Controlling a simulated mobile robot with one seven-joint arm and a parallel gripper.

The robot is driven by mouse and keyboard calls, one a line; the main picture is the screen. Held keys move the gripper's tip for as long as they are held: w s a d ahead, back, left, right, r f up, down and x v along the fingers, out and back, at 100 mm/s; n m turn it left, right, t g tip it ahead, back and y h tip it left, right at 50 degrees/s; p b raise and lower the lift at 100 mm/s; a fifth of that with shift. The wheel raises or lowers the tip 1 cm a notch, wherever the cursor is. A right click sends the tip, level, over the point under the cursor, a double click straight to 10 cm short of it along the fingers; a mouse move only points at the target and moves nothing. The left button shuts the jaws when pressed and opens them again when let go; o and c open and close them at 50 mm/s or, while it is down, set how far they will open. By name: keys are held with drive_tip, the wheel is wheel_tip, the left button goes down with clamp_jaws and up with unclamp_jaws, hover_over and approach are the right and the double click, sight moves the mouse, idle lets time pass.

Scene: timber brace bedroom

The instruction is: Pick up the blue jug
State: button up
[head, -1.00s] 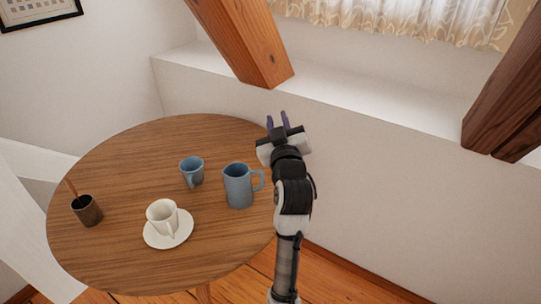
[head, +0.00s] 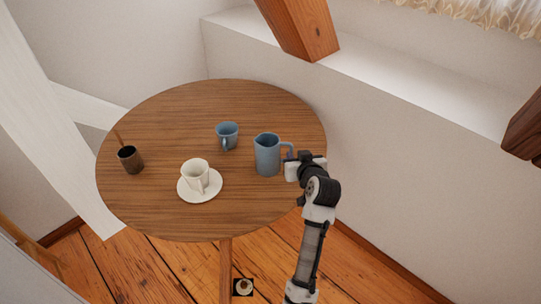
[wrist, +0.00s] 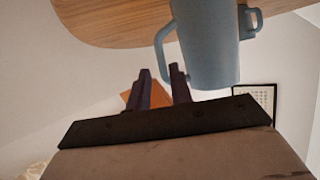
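The blue jug (head: 267,155) stands upright on the right part of the round wooden table (head: 165,210), its handle on the right side. In the wrist view the jug (wrist: 208,40) is large and close, with its handle (wrist: 165,60) just beyond my fingertips. My gripper (head: 290,157) is at the handle side of the jug in the head view, near the table's right edge. I cannot tell whether a finger touches the handle.
A smaller blue cup (head: 227,137) stands left of the jug. A white cup (head: 195,175) on a saucer (head: 186,190) and a dark cup (head: 131,160) with a stick stand further left. A white ledge (head: 420,95) and wall lie to the right. A timber beam (head: 300,28) rises behind.

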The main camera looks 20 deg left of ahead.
drive_tip(key=p+x, duration=0.1)
drive_tip(key=x, duration=0.3)
drive_tip(key=shift+s+a+f+p, duration=0.1)
drive_tip(key=shift+a+f+p, duration=0.05)
drive_tip(key=shift+p, duration=0.25)
drive_tip(key=shift+w+a+f, duration=0.3)
drive_tip(key=shift+w+f, duration=0.05)
drive_tip(key=shift+w, duration=0.1)
drive_tip(key=shift+c, duration=0.3)
clamp_jaws()
drive_tip(key=shift+r, duration=0.1)
